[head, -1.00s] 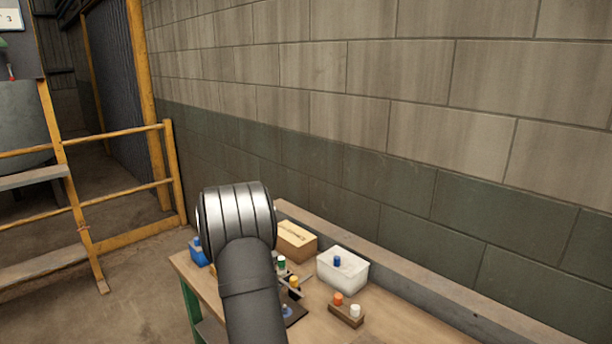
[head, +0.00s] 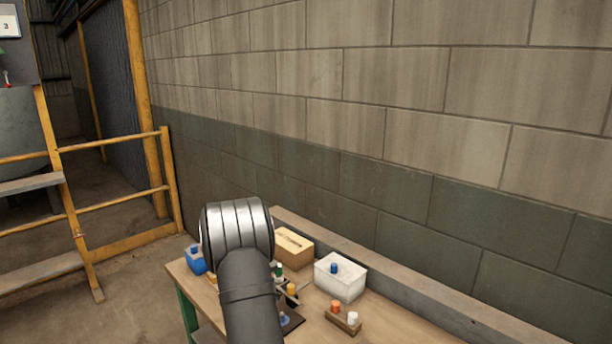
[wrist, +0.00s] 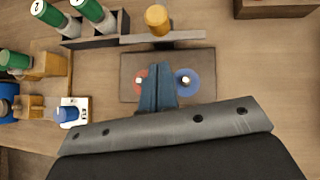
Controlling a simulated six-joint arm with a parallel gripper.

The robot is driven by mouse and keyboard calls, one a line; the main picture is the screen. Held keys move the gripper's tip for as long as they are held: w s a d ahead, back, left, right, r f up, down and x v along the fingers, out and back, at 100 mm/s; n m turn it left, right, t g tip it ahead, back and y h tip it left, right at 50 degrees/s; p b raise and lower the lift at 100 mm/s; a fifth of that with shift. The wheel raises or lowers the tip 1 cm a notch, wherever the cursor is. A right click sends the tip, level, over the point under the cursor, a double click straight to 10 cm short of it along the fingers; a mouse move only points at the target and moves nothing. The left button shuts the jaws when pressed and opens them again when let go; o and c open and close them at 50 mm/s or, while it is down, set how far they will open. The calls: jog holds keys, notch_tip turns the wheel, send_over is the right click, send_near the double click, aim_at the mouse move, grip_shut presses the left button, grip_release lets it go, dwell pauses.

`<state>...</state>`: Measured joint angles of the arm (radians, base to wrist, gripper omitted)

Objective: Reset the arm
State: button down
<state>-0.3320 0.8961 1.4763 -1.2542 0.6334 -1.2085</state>
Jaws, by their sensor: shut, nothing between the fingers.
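My gripper (wrist: 157,98) is shut and empty in the wrist view, its blue-grey fingertips together over a dark mat (wrist: 205,62). The fingers partly cover a red disc (wrist: 139,82) on the mat; a blue disc (wrist: 187,82) lies just right of them. Each disc has a small pale spot. In the head view my arm hides part of the workbench (head: 205,288). The gripper's fingers are not clear there.
In the wrist view, a yellow cylinder (wrist: 157,18) stands at a grey bar, beside green-and-white vials (wrist: 90,12). The head view shows a blue bin (head: 194,260), cardboard box (head: 294,252), white bin (head: 340,284) and wooden block (head: 343,322) with orange and white caps.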

jog(key=shift+w+d, duration=0.25)
jog(key=shift+d, duration=0.05)
jog(key=shift+w+d, duration=0.25)
jog(key=shift+d, duration=0.25)
jog(key=s+f+v, duration=0.1)
jog(key=v, duration=1)
jog(key=x, duration=0.7)
jog(key=w+r+x, duration=0.1)
jog(key=x, duration=0.2)
jog(key=shift+w+d+f, duration=0.2)
jog(key=shift+d+f, duration=0.05)
jog(key=shift+f, duration=0.1)
jog(key=s+a+r, duration=0.7)
jog(key=s+a, duration=0.2)
jog(key=s, duration=0.3)
jog(key=s+d+r+m+g, duration=0.1)
jog(key=d+r+m, duration=0.2)
jog(key=d, duration=0.6)
jog(key=s+d+r+m+g, duration=0.1)
jog(key=d+r+m, duration=0.3)
jog(key=d, duration=0.5)
jog(key=s+m, duration=0.1)
jog(key=m, duration=0.1)
jog(key=shift+m+h, duration=0.3)
jog(key=shift+m, duration=0.1)
jog(key=shift+r, duration=0.1)
